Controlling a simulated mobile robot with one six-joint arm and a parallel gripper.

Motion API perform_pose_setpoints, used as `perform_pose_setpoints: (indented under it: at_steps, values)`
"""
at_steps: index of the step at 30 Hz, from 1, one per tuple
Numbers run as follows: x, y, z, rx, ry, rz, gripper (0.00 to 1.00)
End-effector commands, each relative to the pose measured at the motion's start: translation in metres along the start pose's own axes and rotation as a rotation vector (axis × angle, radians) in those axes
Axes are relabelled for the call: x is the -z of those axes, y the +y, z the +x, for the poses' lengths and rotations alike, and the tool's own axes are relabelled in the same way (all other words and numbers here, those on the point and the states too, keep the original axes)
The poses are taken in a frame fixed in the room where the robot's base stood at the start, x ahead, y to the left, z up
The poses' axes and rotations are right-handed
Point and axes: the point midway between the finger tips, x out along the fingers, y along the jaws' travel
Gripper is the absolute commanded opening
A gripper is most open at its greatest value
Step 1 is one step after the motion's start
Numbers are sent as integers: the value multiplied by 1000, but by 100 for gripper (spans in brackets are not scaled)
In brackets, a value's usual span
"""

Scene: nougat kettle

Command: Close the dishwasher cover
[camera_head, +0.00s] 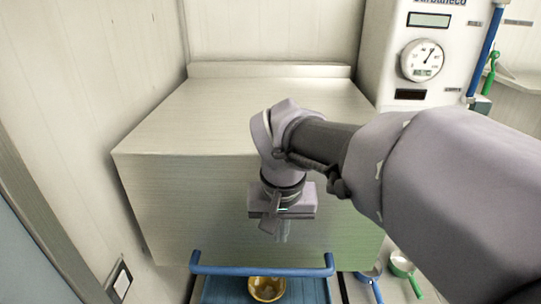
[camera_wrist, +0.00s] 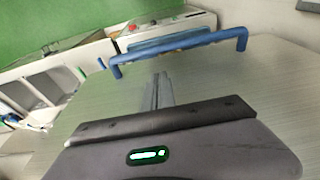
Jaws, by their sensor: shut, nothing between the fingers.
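The dishwasher cover (camera_head: 185,195) is a large brushed-metal box in the middle of the head view. A blue bar handle (camera_head: 225,270) runs across its lower front edge; it also shows at the top of the wrist view (camera_wrist: 190,44). My gripper (camera_head: 283,236) is in front of the cover's front face, pointing down, above the handle and apart from it. The fingers are shut and empty; in the wrist view the gripper (camera_wrist: 160,80) points toward the handle. My arm hides part of the cover's right side.
Below the handle, a blue rack (camera_head: 222,293) holds a golden bowl (camera_head: 267,289). A green-handled pan (camera_head: 402,264) and a blue-handled one (camera_head: 369,274) lie at lower right. A control box with a gauge (camera_head: 423,60) stands behind right. A wall is close on the left.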

Motion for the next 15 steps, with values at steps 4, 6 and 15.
perform_pose_setpoints:
  at_steps: [4,6,15]
  values:
    - [-1,0,35,-2,-5,-1,0]
    - [-1,0,50,-2,-4,-1,0]
    - [-12,0,101,-1,-3,-1,0]
